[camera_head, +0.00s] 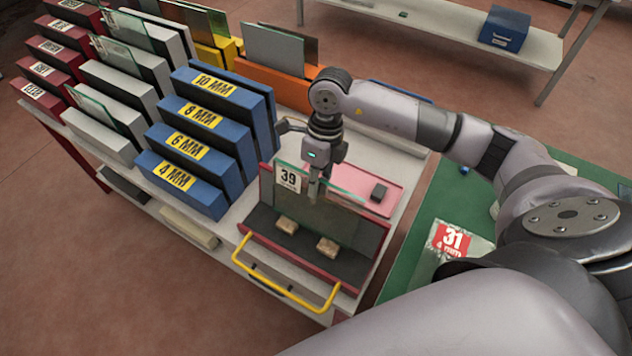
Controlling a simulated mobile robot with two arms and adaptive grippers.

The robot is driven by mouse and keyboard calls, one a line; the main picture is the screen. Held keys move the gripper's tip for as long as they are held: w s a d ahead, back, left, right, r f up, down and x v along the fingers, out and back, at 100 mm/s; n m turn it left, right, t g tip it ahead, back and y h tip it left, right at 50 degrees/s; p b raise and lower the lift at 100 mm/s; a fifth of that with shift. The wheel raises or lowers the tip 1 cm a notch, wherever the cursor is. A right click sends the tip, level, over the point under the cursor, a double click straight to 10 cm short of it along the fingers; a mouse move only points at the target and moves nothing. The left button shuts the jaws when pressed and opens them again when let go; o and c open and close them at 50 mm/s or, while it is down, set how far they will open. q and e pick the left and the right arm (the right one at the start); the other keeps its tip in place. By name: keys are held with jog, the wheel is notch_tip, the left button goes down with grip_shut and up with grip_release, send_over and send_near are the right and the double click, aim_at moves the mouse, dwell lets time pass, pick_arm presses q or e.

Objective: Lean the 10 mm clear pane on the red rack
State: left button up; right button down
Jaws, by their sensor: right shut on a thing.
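My right gripper (318,192) is shut on the top edge of a clear glass pane (325,217). The pane stands nearly upright in a dark tray with a red edge (300,253), near two small wooden blocks (287,224). I cannot tell whether its lower edge touches them. A white tag marked 39 (289,178) shows at the pane's upper left. Dark red rack blocks (42,99) with white labels stand in a row at the far left; their label text is hard to read. My left gripper is not in view.
Blue blocks (207,127) marked 4 to 10 MM, white blocks (98,138) holding panes, and an orange block (270,83) crowd the table. A yellow handle (285,285) fronts the tray. A pink tray (372,190) and a green mat (405,275) lie to the right.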

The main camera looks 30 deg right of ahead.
jog(key=shift+f+b, duration=0.4)
jog(key=shift+b, duration=0.05)
dwell(0.8)
jog(key=c, duration=1.6)
grip_release()
jog(key=shift+c, duration=0.2)
jog(key=shift+s, duration=0.1)
jog(key=v, duration=1.2)
jog(key=shift+f, duration=0.1)
